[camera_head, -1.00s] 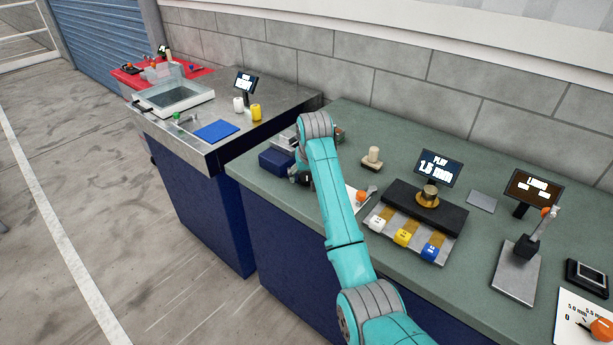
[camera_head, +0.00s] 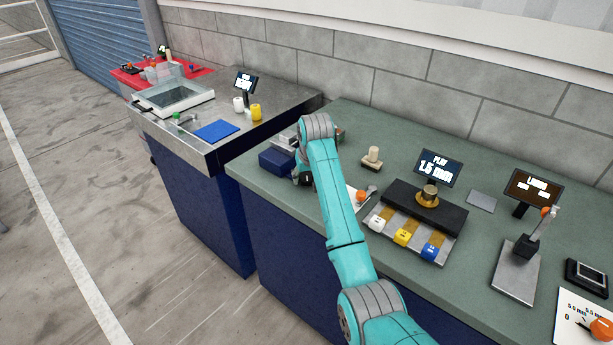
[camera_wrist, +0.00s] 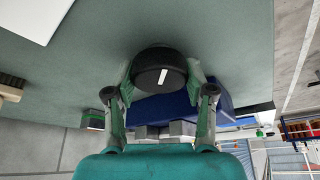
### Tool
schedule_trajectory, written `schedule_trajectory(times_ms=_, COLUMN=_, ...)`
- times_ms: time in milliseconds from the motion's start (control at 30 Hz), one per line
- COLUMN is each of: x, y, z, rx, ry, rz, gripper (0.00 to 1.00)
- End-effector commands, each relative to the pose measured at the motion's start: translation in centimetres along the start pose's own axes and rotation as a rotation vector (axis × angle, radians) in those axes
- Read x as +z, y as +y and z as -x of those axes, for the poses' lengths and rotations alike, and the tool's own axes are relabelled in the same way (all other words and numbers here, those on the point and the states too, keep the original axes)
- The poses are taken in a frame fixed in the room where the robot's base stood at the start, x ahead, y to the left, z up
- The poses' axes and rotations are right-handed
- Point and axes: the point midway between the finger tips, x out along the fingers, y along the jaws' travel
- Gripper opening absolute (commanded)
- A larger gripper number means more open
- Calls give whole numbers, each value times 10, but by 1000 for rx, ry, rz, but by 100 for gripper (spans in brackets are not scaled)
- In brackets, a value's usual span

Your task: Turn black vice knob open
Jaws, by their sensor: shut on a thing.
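The black vice knob (camera_wrist: 158,72) is in the upper middle of the wrist view, a round black disc with a white mark on its face. The mark is tilted slightly. My gripper (camera_wrist: 160,88) is shut on the knob, one finger at each side of its rim. Behind the knob is a blue block, the vice body (camera_wrist: 165,108), which also shows in the head view (camera_head: 277,161).
The green bench (camera_head: 350,130) carries a wooden-handled stamp-like piece (camera_head: 373,157), a dark stand with a brass spool (camera_head: 428,196), and a display reading "PLAY 1.5 mm" (camera_head: 437,167). A steel table (camera_head: 275,108) with a basin stands at the left.

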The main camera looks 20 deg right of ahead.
Motion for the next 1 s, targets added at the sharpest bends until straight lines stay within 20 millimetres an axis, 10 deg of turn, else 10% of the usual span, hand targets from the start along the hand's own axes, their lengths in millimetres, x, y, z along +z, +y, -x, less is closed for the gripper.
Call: schedule_trajectory(times_ms=1000, x=1, y=-3, z=1, rx=-335, ry=0, rz=805, gripper=19)
